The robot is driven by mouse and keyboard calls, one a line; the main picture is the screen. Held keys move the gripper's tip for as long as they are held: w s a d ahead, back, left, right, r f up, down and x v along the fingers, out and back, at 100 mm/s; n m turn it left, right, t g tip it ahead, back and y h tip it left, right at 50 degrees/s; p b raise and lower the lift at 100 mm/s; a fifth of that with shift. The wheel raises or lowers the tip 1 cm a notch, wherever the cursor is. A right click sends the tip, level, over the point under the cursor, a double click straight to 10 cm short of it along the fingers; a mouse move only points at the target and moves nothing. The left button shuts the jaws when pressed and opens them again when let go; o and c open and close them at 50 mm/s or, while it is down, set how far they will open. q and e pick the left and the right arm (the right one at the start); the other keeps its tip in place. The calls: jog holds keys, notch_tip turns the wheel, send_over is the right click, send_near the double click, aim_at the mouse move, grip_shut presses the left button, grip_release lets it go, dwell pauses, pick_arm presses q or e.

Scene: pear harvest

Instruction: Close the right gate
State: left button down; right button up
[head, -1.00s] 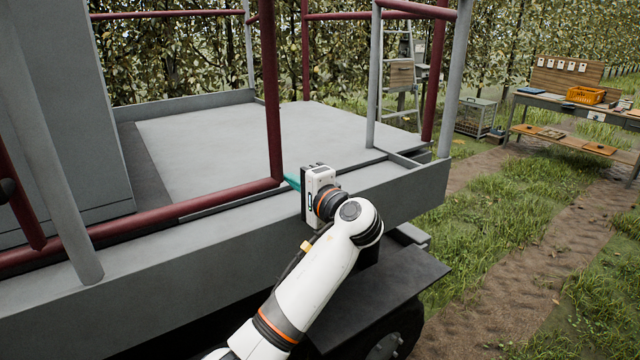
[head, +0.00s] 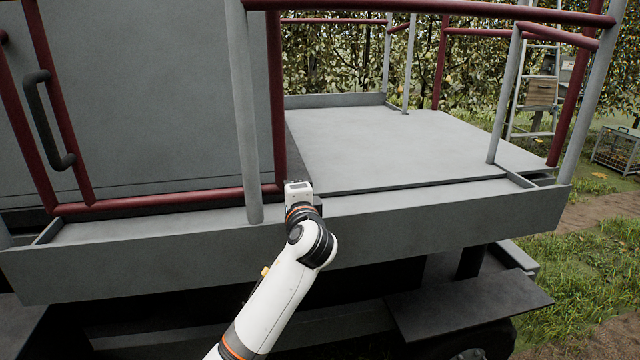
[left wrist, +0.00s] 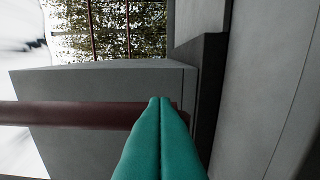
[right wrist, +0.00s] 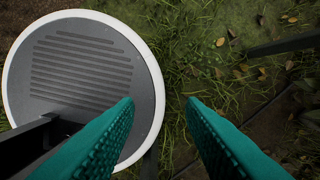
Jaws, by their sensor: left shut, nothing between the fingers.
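The dark red gate (head: 160,201) stands along the near edge of the platform, its low bar running behind a grey post. Its right upright (head: 275,100) is just right of that post. A black handle (head: 48,125) is by red uprights at the left. My left gripper (head: 299,190) is against or very near the right side of the right upright's foot. Its fingers are hidden in the head view; in the left wrist view the teal fingers (left wrist: 160,103) are shut and empty, at a red bar (left wrist: 70,114). My right gripper (right wrist: 160,105) is open and empty above the ground.
The grey platform floor (head: 420,145) is bare to the right of the gate. A grey post (head: 247,110) stands before the gate, and more posts stand at the right corner. A dark step (head: 470,305) juts out below. Grass lies at the right.

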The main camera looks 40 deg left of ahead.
pick_arm(q)
jog(key=shift+s+a, duration=0.6)
jog(key=shift+a, duration=0.05)
pick_arm(e)
jog(key=shift+s+d, duration=0.5)
jog(key=shift+s, duration=0.4)
pick_arm(q)
jog(key=shift+d, duration=0.1)
pick_arm(e)
jog(key=shift+w, duration=0.15)
